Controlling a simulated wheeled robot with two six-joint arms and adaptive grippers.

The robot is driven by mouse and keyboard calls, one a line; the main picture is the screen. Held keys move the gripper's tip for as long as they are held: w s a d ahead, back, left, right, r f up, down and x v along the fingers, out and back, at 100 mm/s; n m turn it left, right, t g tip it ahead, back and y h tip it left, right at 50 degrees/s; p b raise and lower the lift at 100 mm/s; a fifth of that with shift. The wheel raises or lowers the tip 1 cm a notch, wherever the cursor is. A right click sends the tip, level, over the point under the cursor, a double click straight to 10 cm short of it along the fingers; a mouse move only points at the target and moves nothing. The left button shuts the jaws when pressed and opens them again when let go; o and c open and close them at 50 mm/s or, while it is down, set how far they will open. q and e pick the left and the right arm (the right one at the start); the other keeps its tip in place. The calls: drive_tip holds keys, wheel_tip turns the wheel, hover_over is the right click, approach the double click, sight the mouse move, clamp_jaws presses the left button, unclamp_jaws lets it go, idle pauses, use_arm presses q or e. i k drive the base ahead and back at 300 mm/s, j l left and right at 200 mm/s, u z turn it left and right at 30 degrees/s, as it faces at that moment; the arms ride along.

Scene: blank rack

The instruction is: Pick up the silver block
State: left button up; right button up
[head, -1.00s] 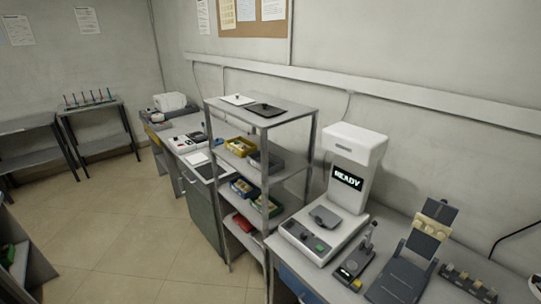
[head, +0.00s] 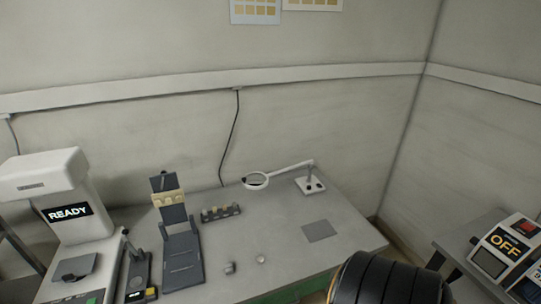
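A small grey metallic block (head: 229,267) stands on the grey workbench (head: 285,225) near its front edge, right of a dark upright fixture. It looks like the silver block, but it is too small to be sure. A smaller pale piece (head: 261,259) lies just to its right, apart from it. A dark rack (head: 221,213) holding several small blocks stands behind them, and their exact colours are hard to tell.
A white machine reading READY (head: 67,211) and the dark fixture (head: 182,257) stand at left. A magnifier lamp (head: 312,184) stands at the back. A flat grey square (head: 319,231) lies at right. A device reading OFF (head: 505,245) sits on a separate right-hand table.

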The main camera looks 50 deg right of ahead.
sight(229, 268)
drive_tip(key=z, duration=1.1)
drive_tip(key=k+l, duration=0.05)
drive_tip(key=l, duration=0.05)
